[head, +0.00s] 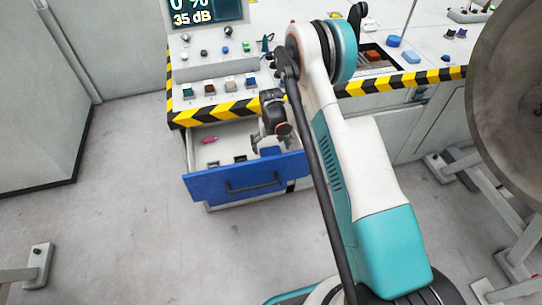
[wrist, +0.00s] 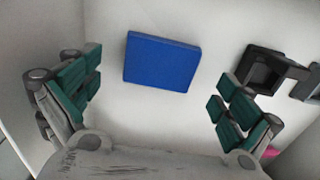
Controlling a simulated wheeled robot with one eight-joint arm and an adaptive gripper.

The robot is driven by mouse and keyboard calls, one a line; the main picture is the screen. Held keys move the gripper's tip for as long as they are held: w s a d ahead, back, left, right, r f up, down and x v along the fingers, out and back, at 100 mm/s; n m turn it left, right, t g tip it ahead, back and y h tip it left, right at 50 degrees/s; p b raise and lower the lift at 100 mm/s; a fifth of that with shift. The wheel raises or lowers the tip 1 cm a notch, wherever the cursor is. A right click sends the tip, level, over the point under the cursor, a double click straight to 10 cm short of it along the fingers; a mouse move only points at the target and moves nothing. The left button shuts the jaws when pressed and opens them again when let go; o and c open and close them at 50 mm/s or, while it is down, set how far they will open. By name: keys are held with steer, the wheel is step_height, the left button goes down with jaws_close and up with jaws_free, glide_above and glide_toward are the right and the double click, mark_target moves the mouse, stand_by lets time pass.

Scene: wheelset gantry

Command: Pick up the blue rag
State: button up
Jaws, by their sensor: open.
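The blue rag (wrist: 162,62) is a flat blue rectangle with a thick edge, lying on the pale drawer floor. In the wrist view it sits at upper centre, between and slightly beyond the two green-padded fingers. My gripper (wrist: 156,97) is open and empty, with a finger on either side and clear of the rag. In the head view my gripper (head: 270,141) points down into the open drawer (head: 245,181) with the blue front. My arm and gripper hide much of the drawer's right side there, so the rag cannot be made out clearly.
A black open-topped part (wrist: 264,72) lies right of the rag, close to the right finger. A pink object (head: 208,140) lies at the drawer's left. The striped bench edge (head: 225,111) overhangs the drawer's back. A large grey wheel (head: 510,100) stands at right.

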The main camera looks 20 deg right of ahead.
mark_target(271, 151)
step_height(271, 151, down, 2)
steer(key=shift+f, duration=0.15)
steer(key=c, duration=1.1)
steer(key=shift+o, duration=0.2)
step_height(271, 151, up, 20)
steer(key=p, duration=0.6)
